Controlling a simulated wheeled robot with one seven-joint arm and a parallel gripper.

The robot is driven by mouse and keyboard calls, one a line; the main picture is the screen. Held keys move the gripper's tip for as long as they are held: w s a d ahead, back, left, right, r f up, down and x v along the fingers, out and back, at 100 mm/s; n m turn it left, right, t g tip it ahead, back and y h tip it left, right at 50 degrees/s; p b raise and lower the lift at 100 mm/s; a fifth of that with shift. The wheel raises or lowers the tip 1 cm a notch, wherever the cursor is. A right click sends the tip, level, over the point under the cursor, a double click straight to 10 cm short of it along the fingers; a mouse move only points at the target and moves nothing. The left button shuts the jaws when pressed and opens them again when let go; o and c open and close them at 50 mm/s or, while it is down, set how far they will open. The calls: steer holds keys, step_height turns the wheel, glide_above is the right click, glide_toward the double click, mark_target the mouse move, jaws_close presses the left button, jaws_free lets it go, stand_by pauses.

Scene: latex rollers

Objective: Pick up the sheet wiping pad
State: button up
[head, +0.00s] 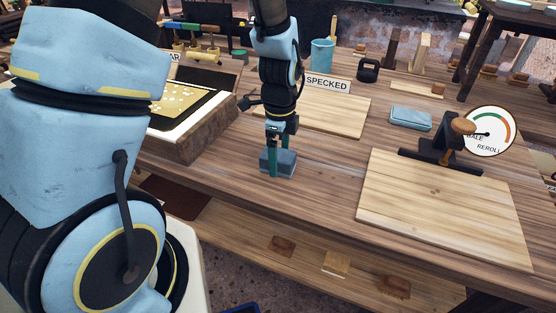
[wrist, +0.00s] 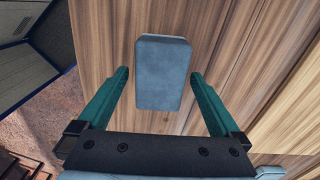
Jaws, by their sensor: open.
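A blue-grey block-shaped pad (head: 287,162) lies on the wooden table near its front edge, left of centre in the head view. In the wrist view the pad (wrist: 163,60) is upright in the picture, centred between the fingers. My gripper (head: 276,166) points down at this pad, and one teal finger covers part of it in the head view. In the wrist view my gripper (wrist: 160,76) is open, with a clear gap on each side of the pad. Whether the fingertips reach down beside it is hard to tell. A second, lighter blue pad (head: 411,117) lies farther right.
A wooden board (head: 440,205) lies at the right, with a dark stand with a wooden knob (head: 461,126) behind it. A framed tray (head: 188,110) stands left of my gripper. A "SPECKED" sign (head: 327,84) and another board (head: 335,112) are behind it. Bare table lies right of the pad.

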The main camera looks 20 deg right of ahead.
mark_target(280, 154)
steer(key=shift+c, duration=0.2)
steer(key=c, duration=1.4)
steer(key=shift+r, duration=0.15)
step_height(280, 154, up, 10)
steer(key=shift+f+b, duration=0.1)
steer(key=shift+b, duration=0.9)
